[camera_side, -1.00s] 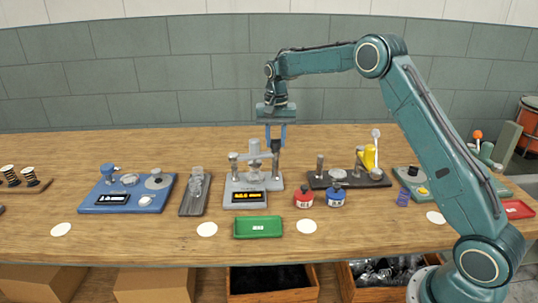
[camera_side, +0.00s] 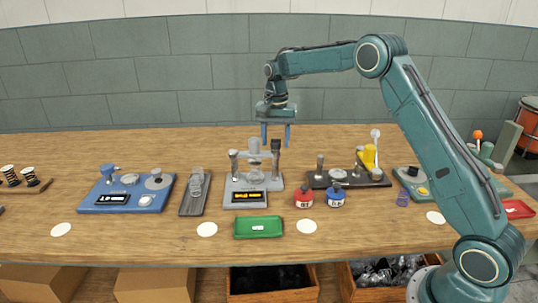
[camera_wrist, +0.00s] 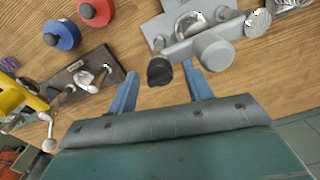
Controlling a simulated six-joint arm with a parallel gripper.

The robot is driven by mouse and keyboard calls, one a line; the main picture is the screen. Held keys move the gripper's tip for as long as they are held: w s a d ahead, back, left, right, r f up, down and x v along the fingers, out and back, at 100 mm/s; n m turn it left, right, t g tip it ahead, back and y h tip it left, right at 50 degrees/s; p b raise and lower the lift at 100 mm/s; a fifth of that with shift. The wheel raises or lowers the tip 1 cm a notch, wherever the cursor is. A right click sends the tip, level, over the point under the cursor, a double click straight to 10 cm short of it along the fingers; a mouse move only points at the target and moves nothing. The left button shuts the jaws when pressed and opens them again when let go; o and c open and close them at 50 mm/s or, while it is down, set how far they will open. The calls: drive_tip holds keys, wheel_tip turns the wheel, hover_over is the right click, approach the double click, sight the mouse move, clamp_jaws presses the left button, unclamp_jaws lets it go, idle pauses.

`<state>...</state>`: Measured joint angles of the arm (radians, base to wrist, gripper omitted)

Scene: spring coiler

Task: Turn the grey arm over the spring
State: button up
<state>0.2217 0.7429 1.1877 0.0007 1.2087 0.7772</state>
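The grey machine (camera_side: 262,185) with a small display stands mid-bench in the side view. Its grey arm (camera_side: 240,155) lies across the top, and a dark knob (camera_side: 276,145) tops the post at its right end. In the wrist view the grey arm (camera_wrist: 185,50) carries a round grey cap, with the dark knob (camera_wrist: 159,71) at its end. My gripper (camera_side: 276,138) is open and empty above the knob; in the wrist view the knob appears between the fingertips. I cannot make out a spring under the arm; a purple spring (camera_side: 403,197) stands at the right.
A green tray (camera_side: 258,236) lies in front of the machine. A grey fixture (camera_side: 190,204) stands close on the left. The bench behind is clear.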

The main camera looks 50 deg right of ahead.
idle(0.3)
wheel_tip(320, 180, up, 14)
drive_tip(key=shift+f, duration=0.15)
idle(0.6)
idle(1.9)
